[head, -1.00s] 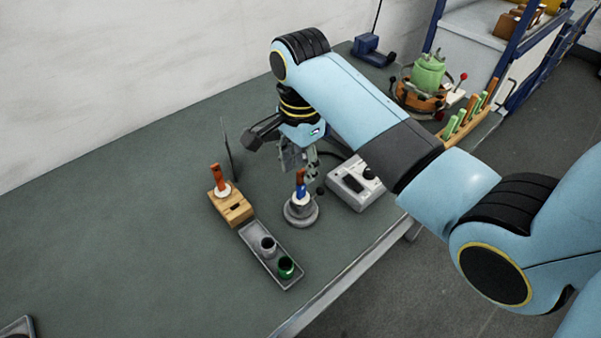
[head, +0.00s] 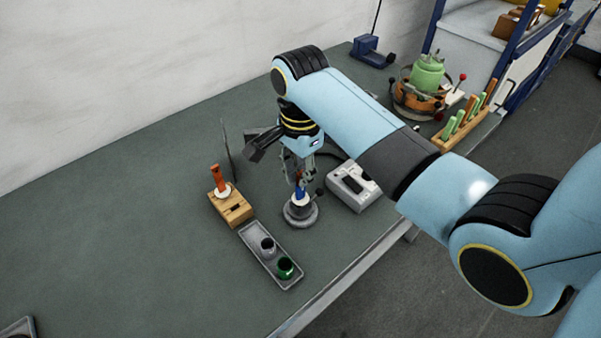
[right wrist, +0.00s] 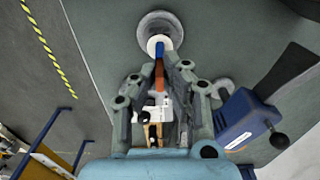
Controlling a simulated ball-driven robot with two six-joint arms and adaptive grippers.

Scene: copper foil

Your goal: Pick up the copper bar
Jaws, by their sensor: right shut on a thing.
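The copper bar, orange above with a blue lower part (head: 300,193), stands upright in a white collar on a round grey stand (head: 301,215). My right gripper (head: 299,180) points down over the stand, its fingers closed around the bar's upper part. In the right wrist view the bar (right wrist: 159,72) runs between the fingertips, its blue part toward the white collar (right wrist: 158,43). The bar's lower end is hidden in the collar. My left gripper is out of view.
A wooden block (head: 234,209) with another orange piece (head: 217,176) stands left of the stand. A grey tray (head: 258,262) with a grey cup and a green cup lies in front. A grey device (head: 352,187) sits close on the right.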

